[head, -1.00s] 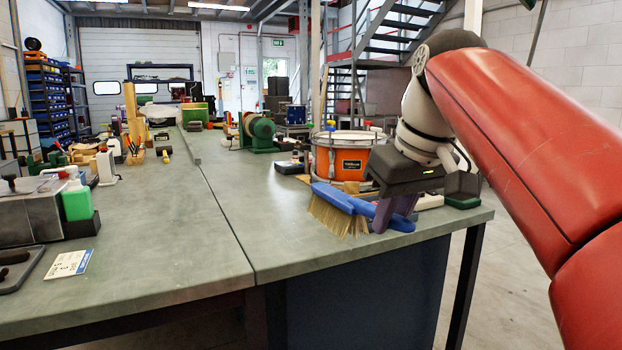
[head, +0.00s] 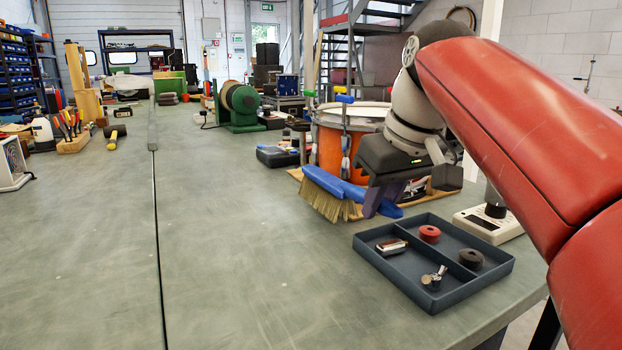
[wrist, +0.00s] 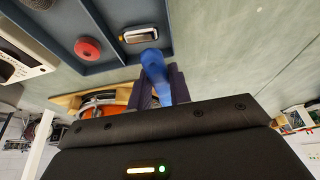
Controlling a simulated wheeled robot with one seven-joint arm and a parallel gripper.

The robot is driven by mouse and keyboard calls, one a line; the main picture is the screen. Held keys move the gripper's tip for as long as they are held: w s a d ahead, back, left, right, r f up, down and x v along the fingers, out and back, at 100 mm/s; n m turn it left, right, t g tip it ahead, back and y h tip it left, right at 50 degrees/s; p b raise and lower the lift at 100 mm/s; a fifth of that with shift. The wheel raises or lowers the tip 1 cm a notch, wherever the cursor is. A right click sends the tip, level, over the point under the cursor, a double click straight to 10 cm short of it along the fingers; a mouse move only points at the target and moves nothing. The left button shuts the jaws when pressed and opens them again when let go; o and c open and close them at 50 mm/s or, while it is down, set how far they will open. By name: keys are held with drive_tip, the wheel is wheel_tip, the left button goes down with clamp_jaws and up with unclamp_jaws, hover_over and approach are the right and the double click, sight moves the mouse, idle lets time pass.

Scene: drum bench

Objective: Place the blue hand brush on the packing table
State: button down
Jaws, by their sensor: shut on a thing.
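The blue hand brush (head: 345,189) has a blue back and pale bristles; in the head view it sits in front of the orange drum, bristles pointing down and to the left. My gripper (head: 379,203) is shut on its handle. In the wrist view the blue handle (wrist: 155,75) shows between the purple fingers (wrist: 178,84); the bristles are hidden there. The brush appears held above the bench, but the exact gap is unclear. I cannot tell which surface is the packing table; the grey-green bench (head: 240,240) lies below.
A dark divided tray (head: 386,267) with a red ring (head: 430,233) and small metal parts lies right of the brush. The orange drum (head: 330,148) stands behind it. A white device (head: 488,224) is at the right. The bench's front middle is clear.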

sight(321, 172)
drive_tip(key=w+a+p, duration=0.1)
drive_tip(key=w+a, duration=0.1)
drive_tip(key=w, duration=0.3)
drive_tip(key=w+a+p, duration=0.1)
drive_tip(key=w+a, duration=0.1)
drive_tip(key=w, duration=0.2)
drive_tip(key=w+a+p, duration=0.1)
drive_tip(key=w+a, duration=0.1)
drive_tip(key=w, duration=0.3)
drive_tip(key=shift+w, duration=0.3)
drive_tip(key=shift+w+a+p, duration=0.25)
drive_tip(key=shift+w+p, duration=0.1)
drive_tip(key=shift+w, duration=0.25)
drive_tip(key=shift+w+a+p, duration=0.25)
drive_tip(key=shift+w+p, duration=0.05)
drive_tip(key=shift+w, duration=0.3)
drive_tip(key=shift+s+f, duration=0.1)
drive_tip(key=shift+f, duration=0.75)
drive_tip(key=shift+s+d+f+b, duration=0.1)
drive_tip(key=shift+s+f+b, duration=0.05)
drive_tip(key=shift+f+b, duration=0.5)
drive_tip(key=c, duration=1.5)
unclamp_jaws()
drive_tip(key=shift+f, duration=0.2)
drive_tip(key=shift+o, duration=1)
drive_tip(key=shift+r, duration=0.15)
drive_tip(key=shift+r, duration=0.1)
